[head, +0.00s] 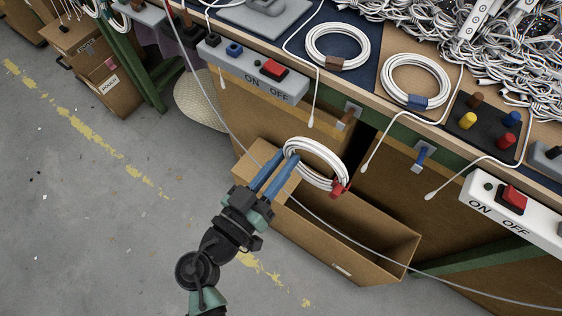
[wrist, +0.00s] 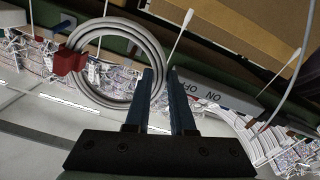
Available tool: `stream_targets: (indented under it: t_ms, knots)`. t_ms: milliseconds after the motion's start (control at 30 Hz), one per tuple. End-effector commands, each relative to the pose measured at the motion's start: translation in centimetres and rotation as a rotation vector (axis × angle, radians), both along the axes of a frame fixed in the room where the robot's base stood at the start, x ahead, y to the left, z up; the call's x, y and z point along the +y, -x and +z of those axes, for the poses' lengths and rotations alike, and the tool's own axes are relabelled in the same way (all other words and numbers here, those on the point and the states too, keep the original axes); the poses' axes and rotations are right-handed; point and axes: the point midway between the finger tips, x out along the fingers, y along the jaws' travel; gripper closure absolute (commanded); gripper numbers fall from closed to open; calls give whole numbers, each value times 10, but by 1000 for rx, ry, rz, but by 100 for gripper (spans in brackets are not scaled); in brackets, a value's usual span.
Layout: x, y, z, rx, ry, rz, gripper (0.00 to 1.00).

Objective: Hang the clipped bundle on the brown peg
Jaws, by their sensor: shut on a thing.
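My gripper (head: 286,160) is shut on a coiled white cable bundle (head: 318,142) with a red clip (head: 340,188). It grips the left side of the coil and holds it in the air, in front of the bench. The wrist view shows the coil (wrist: 104,22) at the fingertips (wrist: 160,74), its red clip (wrist: 70,61) on the far side. The brown peg (head: 346,118) sticks out from a light plate below the bench edge, above and right of the coil in the head view. The coil and the peg look apart.
A blue peg (head: 422,155) is to the right. An open cardboard box (head: 345,262) stands below the coil. Coils with brown (head: 337,63) and blue (head: 417,101) clips lie on the bench. White cable ends hang over its edge. A thin grey cable (head: 440,280) crosses the head view.

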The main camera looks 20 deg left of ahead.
Motion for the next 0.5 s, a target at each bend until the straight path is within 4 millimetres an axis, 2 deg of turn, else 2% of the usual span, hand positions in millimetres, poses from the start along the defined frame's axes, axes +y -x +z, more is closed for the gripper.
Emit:
stream_targets:
  t_ms: [500]
  knots:
    - [-14,-40,-1,-1,-1,-4,100]
